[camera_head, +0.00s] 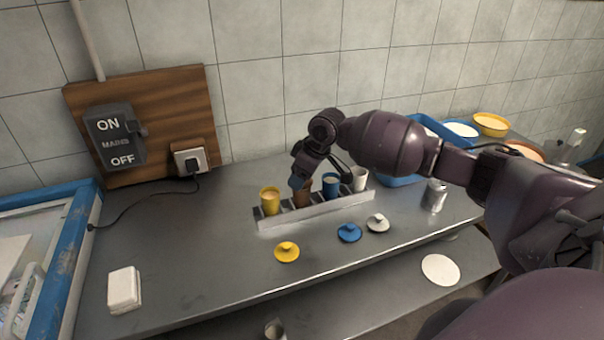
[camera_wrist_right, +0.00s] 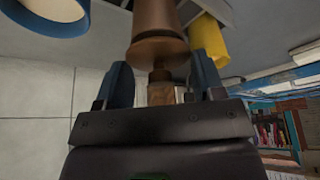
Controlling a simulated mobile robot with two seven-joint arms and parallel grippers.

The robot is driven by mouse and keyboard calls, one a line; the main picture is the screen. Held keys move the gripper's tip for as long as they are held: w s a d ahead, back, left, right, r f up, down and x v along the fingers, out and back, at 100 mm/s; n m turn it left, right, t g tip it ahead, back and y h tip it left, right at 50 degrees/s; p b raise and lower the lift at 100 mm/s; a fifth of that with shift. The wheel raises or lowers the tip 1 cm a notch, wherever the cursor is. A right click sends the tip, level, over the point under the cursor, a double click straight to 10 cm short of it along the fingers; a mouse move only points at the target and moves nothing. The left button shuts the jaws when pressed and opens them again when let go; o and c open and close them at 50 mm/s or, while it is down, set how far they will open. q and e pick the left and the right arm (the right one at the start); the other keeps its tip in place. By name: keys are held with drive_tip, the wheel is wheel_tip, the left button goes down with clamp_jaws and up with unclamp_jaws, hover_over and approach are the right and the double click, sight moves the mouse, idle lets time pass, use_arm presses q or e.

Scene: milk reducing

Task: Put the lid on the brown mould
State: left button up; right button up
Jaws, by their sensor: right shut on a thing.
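The brown mould (camera_head: 302,199) stands in a grey rack (camera_head: 320,208) between the yellow and blue moulds. My right gripper (camera_head: 297,183) is right over it, partly hiding its top. In the right wrist view, the gripper's blue fingers (camera_wrist_right: 163,88) are shut on the knob of the brown lid (camera_wrist_right: 160,50). The lid is lined up with the brown mould (camera_wrist_right: 155,15) and shows no clear gap to it. I cannot tell whether it is fully seated. My left gripper is not in view.
The yellow mould (camera_head: 269,201), blue mould (camera_head: 330,185) and white mould (camera_head: 359,179) share the rack. A yellow lid (camera_head: 287,252), blue lid (camera_head: 349,233) and white lid (camera_head: 377,223) lie in front. A metal can (camera_head: 434,196) stands right. The counter's left part is mostly clear.

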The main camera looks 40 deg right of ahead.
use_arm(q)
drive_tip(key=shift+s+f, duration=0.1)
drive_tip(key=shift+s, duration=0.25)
use_arm(e)
drive_tip(key=o, duration=1.1)
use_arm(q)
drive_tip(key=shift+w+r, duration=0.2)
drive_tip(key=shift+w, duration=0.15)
